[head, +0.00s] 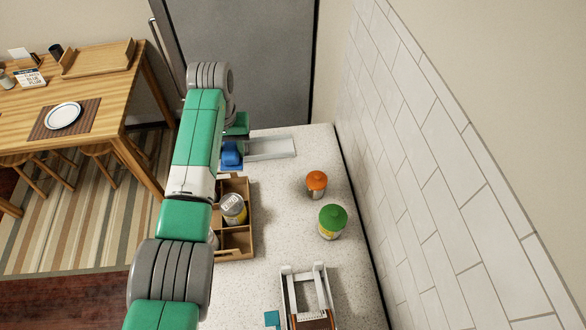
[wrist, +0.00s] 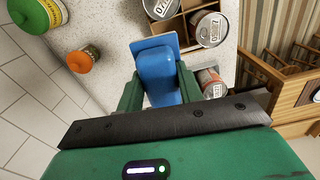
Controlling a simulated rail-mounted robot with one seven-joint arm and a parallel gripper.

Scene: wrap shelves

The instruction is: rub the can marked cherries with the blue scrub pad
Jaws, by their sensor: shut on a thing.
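My gripper (wrist: 159,84) is shut on the blue scrub pad (wrist: 157,62). The pad has a blue block handle between the two green fingers and a flat blue plate beyond them. Several silver-lidded cans stand in a divided wooden box (head: 246,183); one can (head: 233,209) shows clearly in the head view. In the wrist view two lidded cans (wrist: 210,30) (wrist: 162,8) and an orange-labelled can (wrist: 211,82) are near the pad. I cannot tell which is marked cherries.
An orange-lidded jar (head: 316,183) and a green-lidded jar (head: 332,221) stand on the counter by the tiled wall. A white tray (head: 280,147) lies at the far end. A white rack (head: 288,290) is at the near end. The counter's middle is clear.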

